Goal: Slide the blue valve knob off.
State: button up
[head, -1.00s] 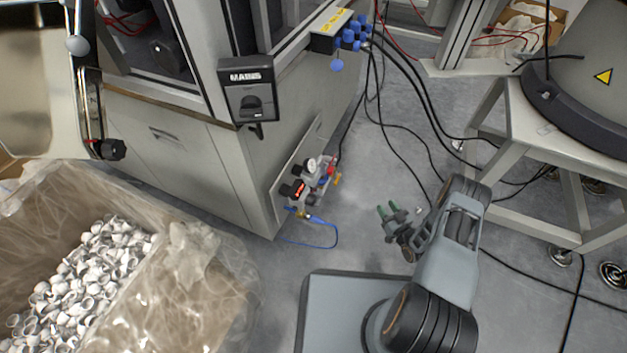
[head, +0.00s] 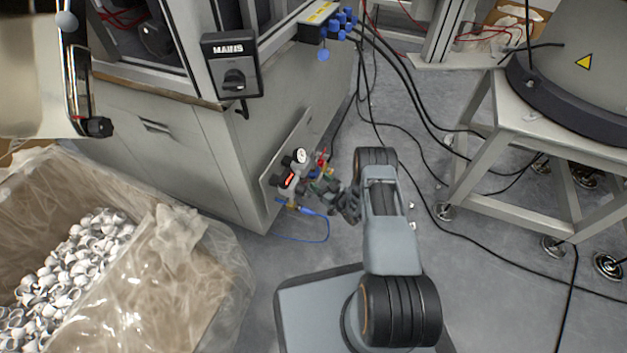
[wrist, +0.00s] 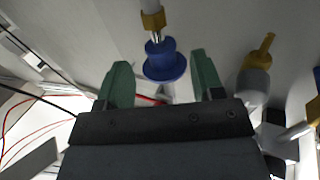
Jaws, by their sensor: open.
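The blue valve knob (wrist: 164,62) has a round flange and sits on a brass-coloured fitting (wrist: 152,20). In the wrist view it lies between the two green fingertips of my gripper (wrist: 160,72), with a gap on each side. My gripper is open and holds nothing. In the head view my gripper (head: 322,188) is beside the valve assembly (head: 292,172), at the lower side of the grey cabinet. A small blue part (head: 306,210), seemingly the knob, shows just below the gripper there. How far the fingers reach along the knob is unclear.
A white gauge (head: 300,156), red parts and a yellow lever (wrist: 262,50) crowd close to the fingers. A blue hose (head: 305,239) hangs below. Black cables (head: 420,150) cross the floor at right. A lined bin of white caps (head: 75,265) stands at left.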

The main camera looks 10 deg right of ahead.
aim_at(314, 177)
jog(key=shift+b+x, duration=0.55)
jog(key=shift+x, duration=1.45)
jog(key=shift+c, duration=0.2)
grip_shut()
